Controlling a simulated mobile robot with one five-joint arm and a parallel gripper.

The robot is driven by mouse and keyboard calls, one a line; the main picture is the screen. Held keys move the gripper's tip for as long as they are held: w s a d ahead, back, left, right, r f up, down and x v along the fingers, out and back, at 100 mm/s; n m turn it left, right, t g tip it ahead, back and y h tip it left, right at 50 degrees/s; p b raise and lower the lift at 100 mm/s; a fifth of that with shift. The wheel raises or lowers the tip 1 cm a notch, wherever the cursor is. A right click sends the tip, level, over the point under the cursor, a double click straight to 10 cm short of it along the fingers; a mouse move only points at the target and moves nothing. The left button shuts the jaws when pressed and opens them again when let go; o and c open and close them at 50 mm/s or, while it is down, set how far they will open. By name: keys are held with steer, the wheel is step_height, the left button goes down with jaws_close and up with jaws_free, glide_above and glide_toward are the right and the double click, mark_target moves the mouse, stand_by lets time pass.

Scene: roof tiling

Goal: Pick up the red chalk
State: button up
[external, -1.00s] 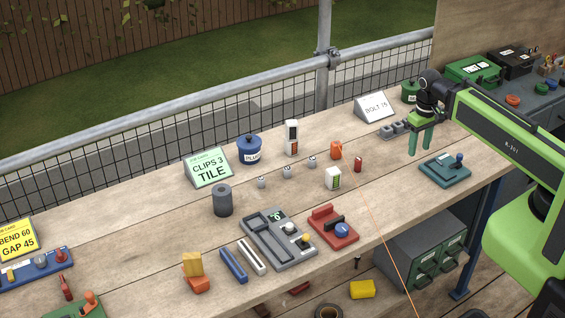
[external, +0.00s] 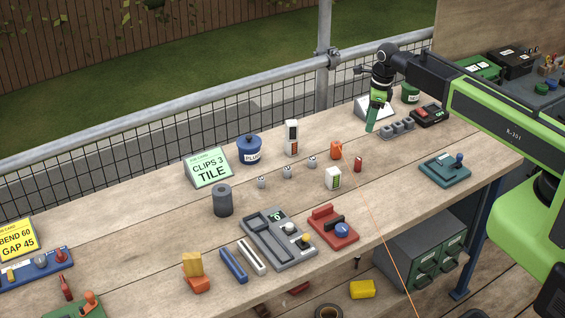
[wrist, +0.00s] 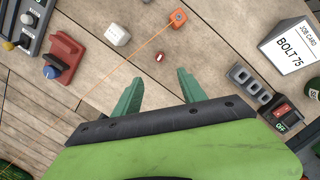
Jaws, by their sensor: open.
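A small red cylinder (external: 358,164), which looks like the red chalk, stands on the bench right of the white box with a green label. In the wrist view the red chalk (wrist: 160,57) lies ahead of my fingertips, near the midline between them, and shows a pale patch. My gripper (external: 371,128) points down above the bench, behind and slightly right of the chalk in the external view. In the wrist view my gripper (wrist: 160,78) has its two green fingers apart with nothing between them.
An orange block (external: 336,150) with a taut orange string stands left of the chalk, near the white box (external: 333,178). A teal fixture (external: 445,169) stands nearer the right edge.

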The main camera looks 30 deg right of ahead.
mark_target(359, 159)
steer(key=f+b, duration=0.5)
steer(key=b, duration=0.1)
steer(key=w+a+f+b, duration=0.1)
steer(key=f+b, duration=0.5)
steer(key=a+f+b, duration=0.1)
steer(key=f+b, duration=0.4)
steer(key=f, duration=0.1)
steer(key=shift+w+f+b, duration=0.2)
steer(key=shift+b, duration=0.2)
steer(key=shift+r, duration=0.2)
jaws_close()
